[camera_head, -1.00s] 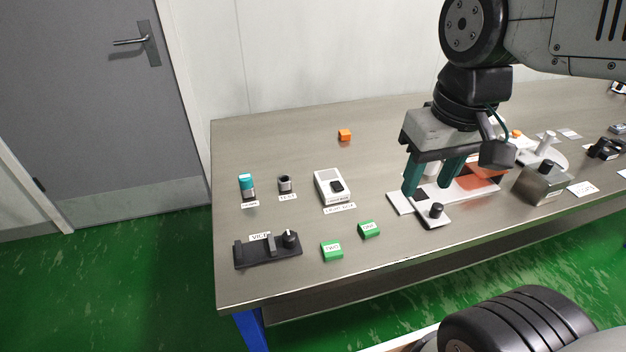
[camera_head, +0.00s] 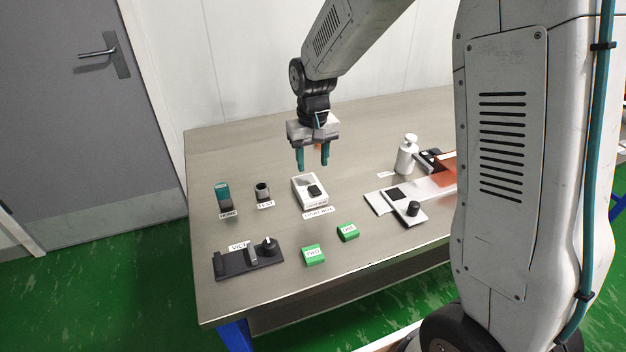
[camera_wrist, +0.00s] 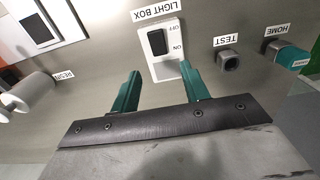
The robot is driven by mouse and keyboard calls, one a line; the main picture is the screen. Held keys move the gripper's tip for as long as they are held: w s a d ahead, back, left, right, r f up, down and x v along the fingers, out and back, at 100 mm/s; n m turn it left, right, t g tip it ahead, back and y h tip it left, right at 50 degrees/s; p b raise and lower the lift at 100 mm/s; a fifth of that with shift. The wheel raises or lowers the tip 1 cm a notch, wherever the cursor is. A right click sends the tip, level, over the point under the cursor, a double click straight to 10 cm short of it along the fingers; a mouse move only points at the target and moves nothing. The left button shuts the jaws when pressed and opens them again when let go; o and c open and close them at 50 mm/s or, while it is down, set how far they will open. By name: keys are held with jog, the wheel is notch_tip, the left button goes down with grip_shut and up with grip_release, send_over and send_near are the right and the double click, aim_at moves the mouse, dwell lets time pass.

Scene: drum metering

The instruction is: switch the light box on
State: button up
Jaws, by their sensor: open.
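The light box (camera_head: 309,191) is a small white box with a black rocker switch (camera_head: 315,190) on top and a LIGHT BOX label in front. In the wrist view the light box (camera_wrist: 163,52) shows ON and OFF marks beside the black rocker (camera_wrist: 157,41). Which way the rocker is tipped I cannot tell. My gripper (camera_head: 313,168) is open and empty, with teal fingers pointing down, above and just behind the light box. In the wrist view the fingertips (camera_wrist: 160,75) are either side of the box's near end, apart from the rocker.
The TEST socket (camera_head: 262,192) and teal HOME piece (camera_head: 223,195) stand left of the light box. Green blocks (camera_head: 314,255) and a black VICE fixture (camera_head: 248,259) lie in front.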

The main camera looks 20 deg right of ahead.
aim_at(313, 187)
notch_tip(313, 187, down, 7)
jog(key=shift+r, duration=0.1)
dwell(0.3)
